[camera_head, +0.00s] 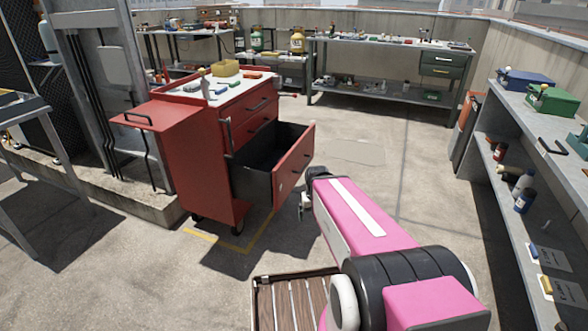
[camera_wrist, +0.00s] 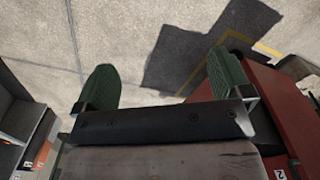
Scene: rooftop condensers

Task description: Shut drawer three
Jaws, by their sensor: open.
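A red tool cart (camera_head: 192,150) stands left of centre in the head view. Its lowest visible drawer (camera_head: 294,164) is pulled well out to the right, showing a dark, seemingly empty inside. The drawers above it look shut. My gripper (camera_head: 304,206) is low, just right of the open drawer's front; whether it touches cannot be told. In the wrist view my gripper (camera_wrist: 163,82) has its two green fingers wide apart with only floor between them. A red face of the cart (camera_wrist: 278,98) is close at the right there, with a partly visible number label.
A yellow bin (camera_head: 226,68) and small items lie on the cart top. A bench with shelves (camera_head: 545,135) runs along the right, and a workbench (camera_head: 385,43) stands at the back. The floor (camera_head: 400,150) between the cart and the right bench is clear.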

